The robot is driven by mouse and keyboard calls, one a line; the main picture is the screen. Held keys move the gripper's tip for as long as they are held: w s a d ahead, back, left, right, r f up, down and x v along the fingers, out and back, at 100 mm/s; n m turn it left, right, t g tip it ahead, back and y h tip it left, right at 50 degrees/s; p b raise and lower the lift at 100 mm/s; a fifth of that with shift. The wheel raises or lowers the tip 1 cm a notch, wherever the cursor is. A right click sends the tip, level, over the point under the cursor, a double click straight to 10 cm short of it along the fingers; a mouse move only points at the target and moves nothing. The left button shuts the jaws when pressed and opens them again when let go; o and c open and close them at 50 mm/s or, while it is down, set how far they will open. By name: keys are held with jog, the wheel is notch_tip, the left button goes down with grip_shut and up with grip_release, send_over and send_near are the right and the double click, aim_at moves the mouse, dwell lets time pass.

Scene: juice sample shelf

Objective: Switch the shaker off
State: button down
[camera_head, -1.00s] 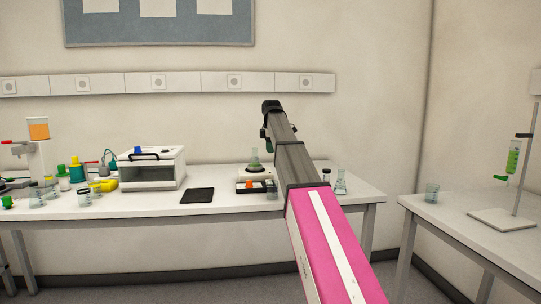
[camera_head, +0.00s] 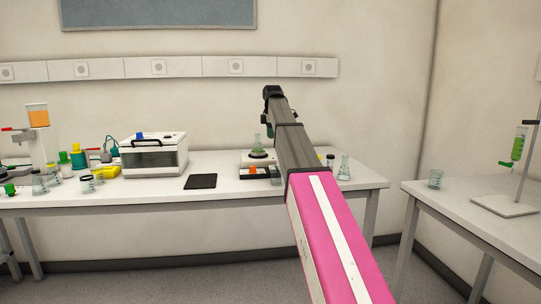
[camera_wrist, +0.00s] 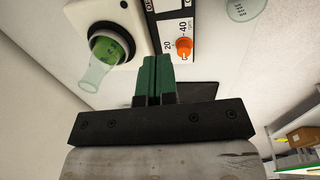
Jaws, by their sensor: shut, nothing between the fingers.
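The shaker (camera_head: 255,162) is a white box on the bench, partly hidden behind my arm in the head view. A flask with green liquid (camera_head: 257,148) stands on its round dark platform. The wrist view shows the shaker's white top (camera_wrist: 143,12), the green-liquid flask (camera_wrist: 104,52) and an orange knob (camera_wrist: 184,47) beside a scale marked 20 and 40. A switch is not clearly visible. My gripper (camera_wrist: 154,62) is shut and empty, its green fingers together. In the wrist picture the fingertips appear just left of and below the knob; contact cannot be told.
A white lidded bath (camera_head: 153,157) and a black mat (camera_head: 201,181) lie left of the shaker. Glassware (camera_head: 344,168) stands right of my arm. Another flask (camera_wrist: 243,8) shows in the wrist view. Bottles and beakers crowd the bench's left end.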

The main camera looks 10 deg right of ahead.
jog(key=f, duration=0.4)
jog(key=w+f, duration=0.1)
jog(key=f, duration=0.4)
jog(key=w+f, duration=0.1)
jog(key=f, duration=0.3)
jog(key=shift+f, duration=0.35)
jog(key=shift+f, duration=0.2)
jog(key=shift+s, duration=0.2)
jog(key=shift+s+r, duration=0.15)
jog(key=shift+s, duration=0.45)
jog(key=shift+r, duration=0.1)
